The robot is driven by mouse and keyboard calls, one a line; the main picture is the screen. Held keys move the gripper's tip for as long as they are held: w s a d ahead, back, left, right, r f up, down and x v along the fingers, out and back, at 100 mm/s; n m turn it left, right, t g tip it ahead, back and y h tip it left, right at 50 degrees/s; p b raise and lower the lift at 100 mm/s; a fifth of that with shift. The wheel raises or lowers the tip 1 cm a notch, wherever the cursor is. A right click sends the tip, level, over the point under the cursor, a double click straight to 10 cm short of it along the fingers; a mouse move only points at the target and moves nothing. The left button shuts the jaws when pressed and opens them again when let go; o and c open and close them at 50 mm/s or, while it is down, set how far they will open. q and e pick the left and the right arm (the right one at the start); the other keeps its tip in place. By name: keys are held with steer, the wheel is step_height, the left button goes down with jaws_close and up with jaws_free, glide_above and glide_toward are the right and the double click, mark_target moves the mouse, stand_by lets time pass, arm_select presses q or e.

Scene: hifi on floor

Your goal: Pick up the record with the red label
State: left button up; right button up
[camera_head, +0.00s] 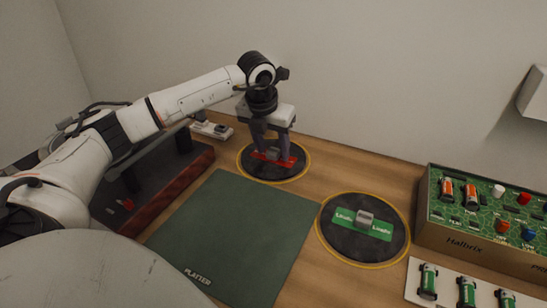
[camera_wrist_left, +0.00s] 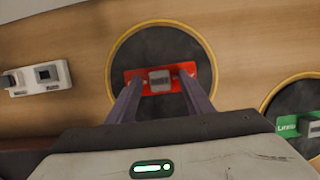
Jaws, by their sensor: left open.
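The record with the red label (camera_head: 251,167) is a dark disc with a yellow rim, lying on the wooden surface at the back. Its red label bar carries a grey block in the middle, and it also shows in the left wrist view (camera_wrist_left: 160,45). My left gripper (camera_head: 272,155) is over this record, fingers pointing down. In the left wrist view the open fingers (camera_wrist_left: 158,80) stand on either side of the grey block (camera_wrist_left: 160,80), apart from it as far as I can see. Whether the fingertips touch the label is unclear. My right gripper is not in view.
A similar record with a green label (camera_head: 340,249) lies to the right. A green mat marked PLATTER (camera_head: 240,230) is in front. A box with a circuit board (camera_head: 450,235) stands at right, a white strip with green cylinders (camera_head: 447,296) before it. A wall is behind.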

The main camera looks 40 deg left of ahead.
arm_select(q)
jaws_close()
steer(key=shift+r, duration=0.1)
